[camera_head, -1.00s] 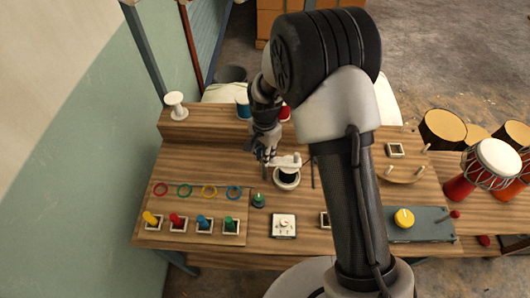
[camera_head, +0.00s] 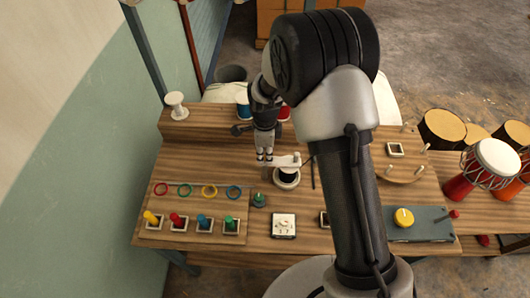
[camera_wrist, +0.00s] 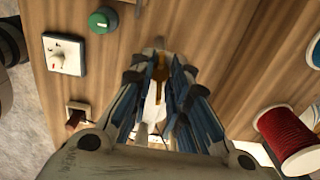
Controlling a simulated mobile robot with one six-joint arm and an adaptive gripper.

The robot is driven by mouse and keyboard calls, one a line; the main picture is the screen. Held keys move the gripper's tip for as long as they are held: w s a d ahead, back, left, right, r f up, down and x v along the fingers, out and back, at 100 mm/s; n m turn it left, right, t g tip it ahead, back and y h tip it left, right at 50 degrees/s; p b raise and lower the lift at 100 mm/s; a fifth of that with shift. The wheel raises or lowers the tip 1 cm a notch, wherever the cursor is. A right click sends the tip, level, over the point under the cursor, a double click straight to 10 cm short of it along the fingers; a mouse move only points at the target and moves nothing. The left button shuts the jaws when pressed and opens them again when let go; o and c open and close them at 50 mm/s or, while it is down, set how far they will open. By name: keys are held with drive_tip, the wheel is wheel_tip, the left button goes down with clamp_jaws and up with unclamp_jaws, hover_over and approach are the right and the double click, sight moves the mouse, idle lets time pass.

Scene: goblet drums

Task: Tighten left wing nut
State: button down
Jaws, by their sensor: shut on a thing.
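My gripper (camera_head: 265,158) is at the left end of a white bar (camera_head: 287,160) that lies over a round white-rimmed fixture with a dark centre (camera_head: 287,178). In the wrist view my gripper (camera_wrist: 160,88) has its blue-grey fingers closed around a small brass-coloured piece (camera_wrist: 160,66), which looks like the left wing nut. The fingers hide most of it, so how far down it sits cannot be told. A pale part, likely the bar, shows between the fingers. The right end of the bar is free of my gripper.
A green knob (camera_head: 259,200) and a white dial box (camera_head: 284,225) stand in front on the wooden bench. Coloured rings and pegs sit at the left. Thread spools, including a red one (camera_wrist: 292,142), stand behind. A grey unit with a yellow knob (camera_head: 404,217) is at the right.

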sight(265, 157)
drive_tip(key=shift+m, duration=0.5)
drive_tip(key=c, duration=1.5)
unclamp_jaws()
drive_tip(key=shift+r, duration=0.1)
wheel_tip(265, 157, up, 12)
drive_tip(key=shift+f, duration=0.1)
